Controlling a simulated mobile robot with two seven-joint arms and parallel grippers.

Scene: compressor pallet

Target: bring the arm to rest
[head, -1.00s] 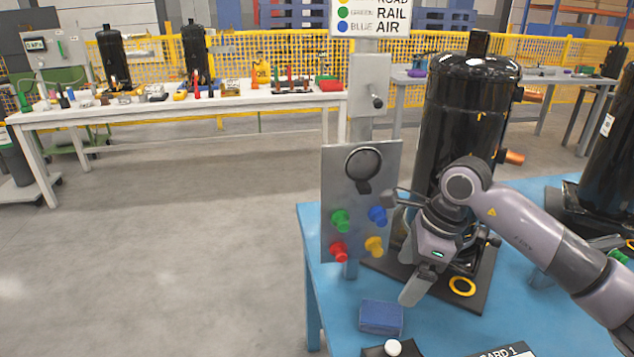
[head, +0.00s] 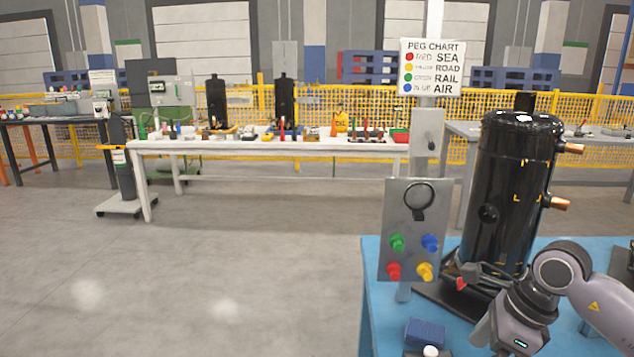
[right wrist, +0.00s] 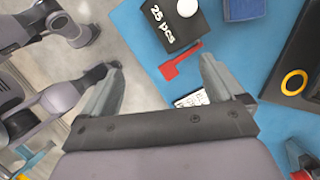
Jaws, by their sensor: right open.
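My right arm comes in from the lower right of the head view. Its gripper body (head: 515,328) is over the near part of the blue table (head: 372,310), in front of the black compressor (head: 512,190); the lower end of the gripper is near or past the picture's bottom edge. In the right wrist view the right gripper (right wrist: 160,66) has its two fingers spread wide with nothing between them. Below them on the table are a red flat piece (right wrist: 181,62) and a black box marked "25 pcs" (right wrist: 165,28). My left gripper is not seen in the head view.
A panel (head: 413,205) with coloured pegs stands at the table's left edge, under the peg chart (head: 432,68). A blue block (head: 426,333) and a white ball-like knob (head: 431,351) are left of the gripper. A yellow ring (right wrist: 294,82) lies on the compressor's base. Open floor is at left.

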